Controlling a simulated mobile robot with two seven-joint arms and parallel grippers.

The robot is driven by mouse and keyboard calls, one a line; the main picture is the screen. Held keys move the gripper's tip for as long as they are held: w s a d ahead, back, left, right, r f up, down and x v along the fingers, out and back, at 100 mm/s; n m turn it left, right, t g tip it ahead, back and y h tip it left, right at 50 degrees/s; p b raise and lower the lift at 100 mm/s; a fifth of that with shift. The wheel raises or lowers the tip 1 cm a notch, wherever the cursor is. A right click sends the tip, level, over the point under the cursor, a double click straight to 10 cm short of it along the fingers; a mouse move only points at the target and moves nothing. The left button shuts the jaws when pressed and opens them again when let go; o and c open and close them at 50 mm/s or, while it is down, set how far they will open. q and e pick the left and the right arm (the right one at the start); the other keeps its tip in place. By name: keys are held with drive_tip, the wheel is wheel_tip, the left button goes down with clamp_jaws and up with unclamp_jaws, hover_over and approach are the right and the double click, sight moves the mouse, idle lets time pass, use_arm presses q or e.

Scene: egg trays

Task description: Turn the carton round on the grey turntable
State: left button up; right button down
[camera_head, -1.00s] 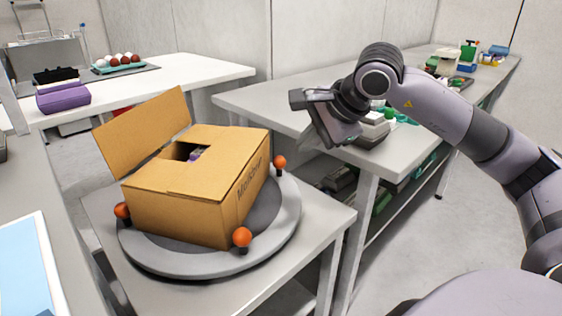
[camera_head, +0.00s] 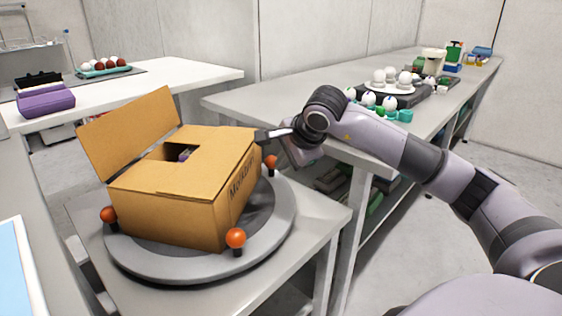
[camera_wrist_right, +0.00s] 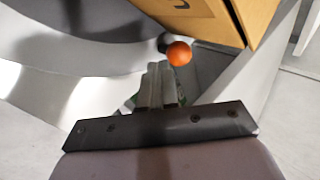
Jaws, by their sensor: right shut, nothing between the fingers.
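The brown cardboard carton (camera_head: 165,207) sits on the round grey turntable (camera_head: 180,267), with one flap standing up at the back left and lettering on its right side. Orange knobs on short dark posts stand around the turntable's rim: one at the front (camera_head: 236,238), one at the left (camera_head: 109,214) and one at the right (camera_head: 270,162). My right gripper (camera_head: 268,134) is shut and empty beside the carton's upper right corner; touching cannot be told. In the right wrist view its fingers (camera_wrist_right: 160,72) point toward an orange knob (camera_wrist_right: 179,53), with the carton (camera_wrist_right: 212,18) just beyond. My left gripper is not in view.
A long grey table (camera_head: 275,98) behind my right arm holds white balls on a plate (camera_head: 392,88) and small green and white items. A white table at the back left holds a purple case (camera_head: 45,102) and an egg tray (camera_head: 103,69). A light-blue panel (camera_head: 14,275) lies at the left.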

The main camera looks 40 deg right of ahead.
drive_tip(key=shift+w+f, duration=0.25)
drive_tip(key=shift+w, duration=0.5)
drive_tip(key=shift+w+d, duration=0.15)
